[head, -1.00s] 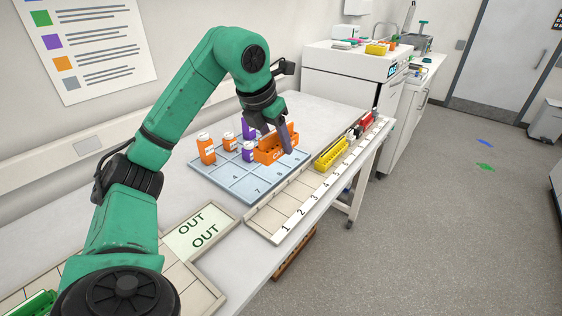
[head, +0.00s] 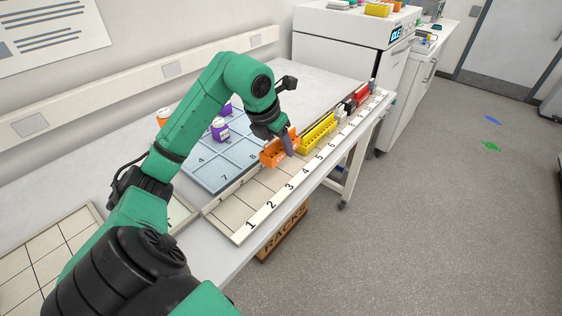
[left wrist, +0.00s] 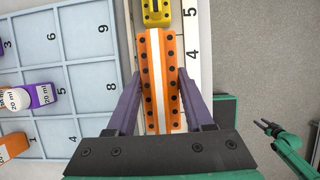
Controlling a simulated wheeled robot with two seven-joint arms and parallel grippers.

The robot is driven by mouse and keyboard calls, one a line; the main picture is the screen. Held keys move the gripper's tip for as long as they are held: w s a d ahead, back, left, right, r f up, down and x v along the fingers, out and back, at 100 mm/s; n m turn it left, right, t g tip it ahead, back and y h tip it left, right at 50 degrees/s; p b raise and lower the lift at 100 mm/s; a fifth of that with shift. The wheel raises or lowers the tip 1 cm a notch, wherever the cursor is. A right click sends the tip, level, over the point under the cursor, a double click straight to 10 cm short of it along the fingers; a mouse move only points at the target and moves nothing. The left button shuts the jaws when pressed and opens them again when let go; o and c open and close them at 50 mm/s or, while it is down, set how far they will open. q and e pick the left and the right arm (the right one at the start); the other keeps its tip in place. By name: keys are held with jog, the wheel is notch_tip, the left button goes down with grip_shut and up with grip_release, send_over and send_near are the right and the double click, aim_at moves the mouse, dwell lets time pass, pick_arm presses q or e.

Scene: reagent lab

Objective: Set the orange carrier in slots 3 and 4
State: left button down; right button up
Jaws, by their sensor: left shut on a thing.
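The orange carrier (head: 271,158) is held by my left gripper (head: 287,147) at the numbered rack (head: 227,218). In the left wrist view, the carrier (left wrist: 153,80) lies lengthwise between the two purple fingers (left wrist: 157,105), with a pale stripe along its middle and dark holes on both sides. The labels 5 and 4 show to its right there. I cannot tell whether its underside touches the rack. Slots 1 and 2 look empty. My right gripper (left wrist: 266,127) shows small in the left wrist view, away from the bench, its dark fingers apart.
A yellow carrier (head: 318,132) stands in the rack just beyond the orange one, with dark and red carriers (head: 361,95) farther along. A blue numbered tray (head: 205,177) with purple and orange bottles lies to the left. A "RACKS" box (head: 283,232) is below the bench edge.

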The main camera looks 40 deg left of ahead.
aim_at(272, 143)
pick_arm(q)
jog(key=f, duration=0.3)
jog(key=shift+w+f, duration=0.1)
jog(key=shift+w, duration=0.1)
jog(key=shift+s+d+f, duration=0.1)
jog(key=shift+s+f, duration=0.1)
jog(key=shift+f, duration=0.95)
jog(key=shift+w+f, duration=0.1)
jog(key=shift+f, duration=0.2)
jog(key=c, duration=0.6)
grip_release()
jog(key=shift+r, duration=0.5)
jog(key=v, duration=1.1)
jog(key=shift+s+r+b, duration=0.2)
jog(key=shift+r+b, duration=0.05)
jog(key=shift+b, duration=0.1)
pick_arm(e)
jog(key=w, duration=0.2)
jog(key=shift+w+f, duration=0.3)
jog(key=shift+w, duration=0.05)
